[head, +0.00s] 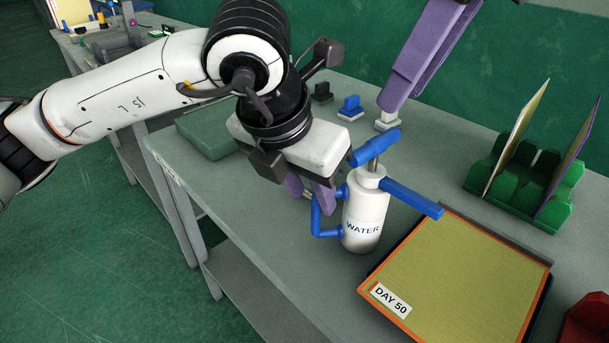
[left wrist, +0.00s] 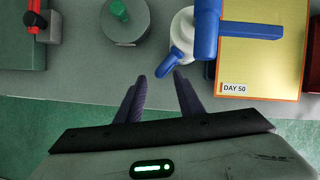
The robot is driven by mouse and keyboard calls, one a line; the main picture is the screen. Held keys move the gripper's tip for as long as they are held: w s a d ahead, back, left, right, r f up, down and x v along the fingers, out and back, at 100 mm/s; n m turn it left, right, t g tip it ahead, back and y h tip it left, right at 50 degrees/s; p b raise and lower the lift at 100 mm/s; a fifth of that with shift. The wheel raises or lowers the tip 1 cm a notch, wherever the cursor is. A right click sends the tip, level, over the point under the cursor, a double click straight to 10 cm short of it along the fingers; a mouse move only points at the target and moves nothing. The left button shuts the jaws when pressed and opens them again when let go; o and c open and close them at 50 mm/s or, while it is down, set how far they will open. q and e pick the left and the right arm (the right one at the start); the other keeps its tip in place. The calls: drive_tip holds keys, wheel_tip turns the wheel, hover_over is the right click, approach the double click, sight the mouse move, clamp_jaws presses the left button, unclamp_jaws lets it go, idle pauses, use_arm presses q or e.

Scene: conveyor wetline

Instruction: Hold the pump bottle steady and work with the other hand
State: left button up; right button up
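The white pump bottle (head: 365,222), labelled WATER, stands upright on the grey bench. It has a blue pump head (head: 375,148), a long blue spout (head: 411,197) and a blue side handle (head: 317,222). My left gripper (head: 309,197) is beside the bottle on the handle side, with its purple fingers apart. In the left wrist view, the handle (left wrist: 170,63) lies just beyond the open fingertips (left wrist: 160,78), near the right one. My right gripper (head: 388,112) points down behind the bottle, over a small white-based piece. Its fingers look close together, but whether they grip the piece is unclear.
A yellow panel in an orange frame (head: 460,275), labelled DAY 50, lies right of the bottle. A green rack (head: 520,185) holds two upright boards behind it. A red object (head: 588,322) is at right.

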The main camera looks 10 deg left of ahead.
sight(314, 200)
use_arm(q)
drive_tip(key=x, duration=0.5)
drive_tip(key=shift+w+d+f, duration=0.1)
drive_tip(key=shift+f, duration=0.2)
clamp_jaws()
